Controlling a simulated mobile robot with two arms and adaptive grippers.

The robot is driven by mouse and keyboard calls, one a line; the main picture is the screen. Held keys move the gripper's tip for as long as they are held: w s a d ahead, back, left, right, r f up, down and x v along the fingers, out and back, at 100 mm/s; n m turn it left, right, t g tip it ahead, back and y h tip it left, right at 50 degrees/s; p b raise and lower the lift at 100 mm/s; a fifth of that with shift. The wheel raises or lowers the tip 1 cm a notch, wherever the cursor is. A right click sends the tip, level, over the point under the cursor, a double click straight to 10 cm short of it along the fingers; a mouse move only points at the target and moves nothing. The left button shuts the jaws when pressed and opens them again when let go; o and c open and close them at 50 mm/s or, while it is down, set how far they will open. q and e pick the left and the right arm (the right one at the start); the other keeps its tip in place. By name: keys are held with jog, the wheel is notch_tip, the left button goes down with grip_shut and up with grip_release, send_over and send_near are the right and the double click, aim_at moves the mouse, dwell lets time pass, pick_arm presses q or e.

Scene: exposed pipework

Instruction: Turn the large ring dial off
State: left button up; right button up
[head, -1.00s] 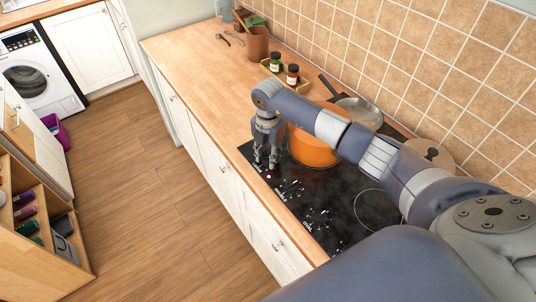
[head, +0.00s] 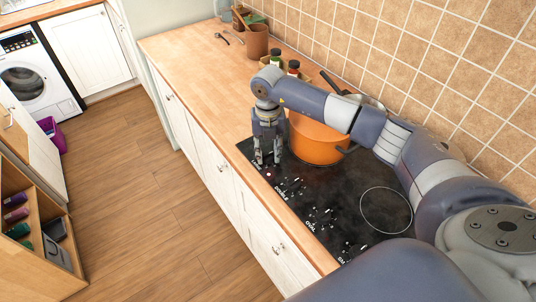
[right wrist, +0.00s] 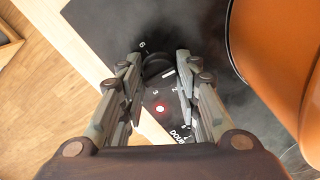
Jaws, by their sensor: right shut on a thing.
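The black cooktop (head: 335,195) has a row of dials with white markings along its front edge. A round black dial (right wrist: 157,66) shows in the right wrist view, between my right gripper's fingertips (right wrist: 159,60). White digits and part of the word "DOUBLE" are printed near it, and a red light (right wrist: 160,109) glows beside it. In the head view my right gripper (head: 268,160) points down at the cooktop's far front corner, shut on this dial. The fingers partly hide the dial there, and I cannot read its exact setting. My left gripper is not in view.
An orange pot (head: 316,140) stands on the cooktop close beside my right gripper. A pan (head: 371,103) and spice jars (head: 293,68) are behind my arm.

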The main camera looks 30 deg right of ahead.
aim_at(268, 154)
jog(key=shift+n, duration=0.5)
jog(key=o, duration=1.1)
jog(key=shift+c, duration=0.2)
notch_tip(268, 154, up, 12)
